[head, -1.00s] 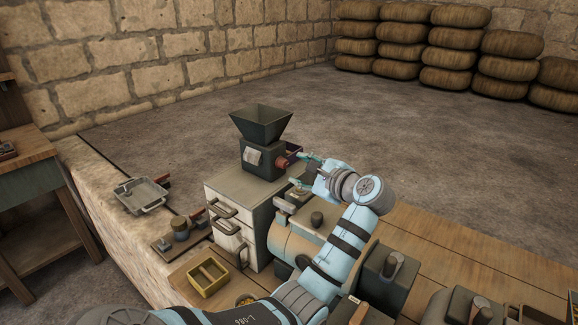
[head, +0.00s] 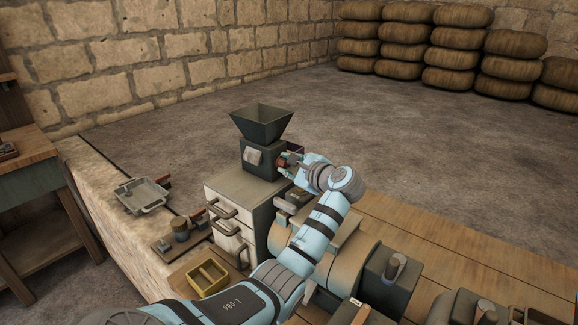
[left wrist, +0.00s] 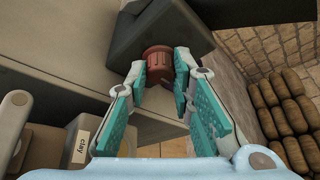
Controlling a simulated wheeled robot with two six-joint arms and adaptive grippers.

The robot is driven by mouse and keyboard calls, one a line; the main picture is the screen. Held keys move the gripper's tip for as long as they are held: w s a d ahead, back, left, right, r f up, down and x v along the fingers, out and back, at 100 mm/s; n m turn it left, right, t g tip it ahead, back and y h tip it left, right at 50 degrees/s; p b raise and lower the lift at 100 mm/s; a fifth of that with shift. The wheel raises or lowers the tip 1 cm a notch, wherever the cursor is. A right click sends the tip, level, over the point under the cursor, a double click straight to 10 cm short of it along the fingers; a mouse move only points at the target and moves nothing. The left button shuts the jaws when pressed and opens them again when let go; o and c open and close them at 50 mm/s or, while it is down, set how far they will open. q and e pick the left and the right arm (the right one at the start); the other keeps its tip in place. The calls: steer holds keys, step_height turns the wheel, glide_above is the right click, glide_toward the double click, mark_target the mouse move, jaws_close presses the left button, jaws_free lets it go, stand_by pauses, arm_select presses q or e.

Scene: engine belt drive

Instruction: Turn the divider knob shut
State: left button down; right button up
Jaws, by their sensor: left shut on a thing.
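The divider knob (left wrist: 159,65) is a red-brown ribbed knob on the side of the dark hopper machine (head: 262,160). In the left wrist view it sits between the fingertips of my left gripper (left wrist: 160,78), which is shut on it. In the head view the left gripper (head: 287,161) reaches the knob from the right and partly hides it. The machine, with its funnel on top, stands on a grey cabinet with handles. My right gripper is in neither view.
A metal tray (head: 143,195) lies on the stone ledge at left. A yellow divided box (head: 208,277) stands in front of the cabinet (head: 240,205). Dark boxes with levers (head: 393,272) stand on the wooden bench at right. A label reading "clay" (left wrist: 80,142) shows in the left wrist view.

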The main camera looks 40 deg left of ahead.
arm_select(q)
steer(key=shift+n, duration=0.3)
steer(key=shift+s+f+n+t+y+p, duration=0.1)
steer(key=shift+n+t+y+p, duration=0.2)
steer(key=shift+n+t+p, duration=0.15)
steer(key=shift+f+n+t, duration=0.15)
steer(key=shift+n+t, duration=0.1)
steer(key=shift+n, duration=0.3)
steer(key=shift+f+n+t+y+b, duration=0.15)
steer(key=shift+n+t+y+b, duration=0.25)
steer(key=shift+n+b, duration=0.45)
steer(key=shift+n+y+b, duration=0.4)
steer(key=shift+n+b, duration=0.15)
steer(key=shift+b, duration=0.05)
steer(key=c, duration=1.4)
jaws_free()
steer(key=shift+s, duration=0.1)
